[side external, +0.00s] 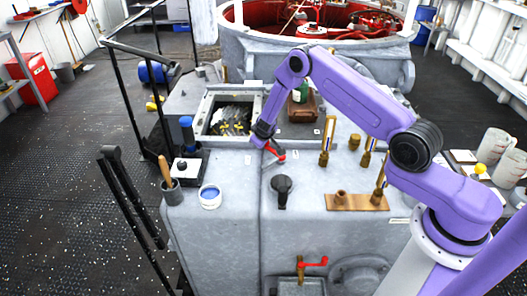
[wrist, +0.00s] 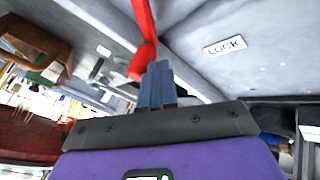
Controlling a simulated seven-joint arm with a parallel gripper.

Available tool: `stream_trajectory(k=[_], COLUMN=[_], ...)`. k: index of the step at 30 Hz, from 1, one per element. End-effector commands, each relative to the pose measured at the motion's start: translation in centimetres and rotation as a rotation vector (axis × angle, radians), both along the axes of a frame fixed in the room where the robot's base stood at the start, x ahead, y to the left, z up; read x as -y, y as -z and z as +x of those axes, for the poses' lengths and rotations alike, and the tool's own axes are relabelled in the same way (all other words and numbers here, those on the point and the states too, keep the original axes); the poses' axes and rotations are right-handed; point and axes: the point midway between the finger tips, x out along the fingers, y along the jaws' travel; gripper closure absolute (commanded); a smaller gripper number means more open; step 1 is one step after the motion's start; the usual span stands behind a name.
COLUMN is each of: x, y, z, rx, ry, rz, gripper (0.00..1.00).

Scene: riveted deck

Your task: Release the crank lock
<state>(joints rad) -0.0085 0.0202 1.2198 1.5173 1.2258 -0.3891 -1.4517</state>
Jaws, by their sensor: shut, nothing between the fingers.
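A red lever (side external: 275,151) stands on top of the grey deck housing, close to my gripper (side external: 259,138). In the wrist view the red lever (wrist: 146,30) runs down from the top edge, and its lower end lies just beside my blue fingertips (wrist: 158,70). The fingers are together with nothing between them. I cannot tell whether they touch the lever. A white label reading LOCK (wrist: 224,45) is on the grey surface to the right of the lever. My gripper partly hides the lever's surroundings in the side view.
An open hatch (side external: 205,108) lies left of my gripper, with a brown box (side external: 302,110) behind right. Upright brass pieces (side external: 325,152) stand to the right. A black knob (side external: 282,188) and a blue-topped pot (side external: 210,196) stand in front. A red-handled tap (side external: 312,263) sits low in front.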

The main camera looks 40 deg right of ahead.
Motion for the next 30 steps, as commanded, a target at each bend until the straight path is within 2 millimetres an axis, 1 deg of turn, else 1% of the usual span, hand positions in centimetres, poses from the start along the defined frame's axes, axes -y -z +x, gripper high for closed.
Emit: stream_trajectory(k=[16, 20, 23, 25, 26, 30], x=[-0.1, -1.2, -2.9, -4.4, -4.3, -5.3], y=[0.0, 0.0, -0.1, -0.1, -0.7, -2.8], z=[0.0, -0.1, -0.4, -0.6, -0.8, -2.0], rx=[0.001, 0.001, 0.001, 0.001, 0.003, 0.003], ry=[0.001, -0.001, -0.003, -0.005, -0.001, -0.001], rz=[0.0, 0.001, 0.0, 0.0, 0.0, 0.0], gripper=[1.0, 1.0, 1.0, 1.0, 1.0, 1.0])
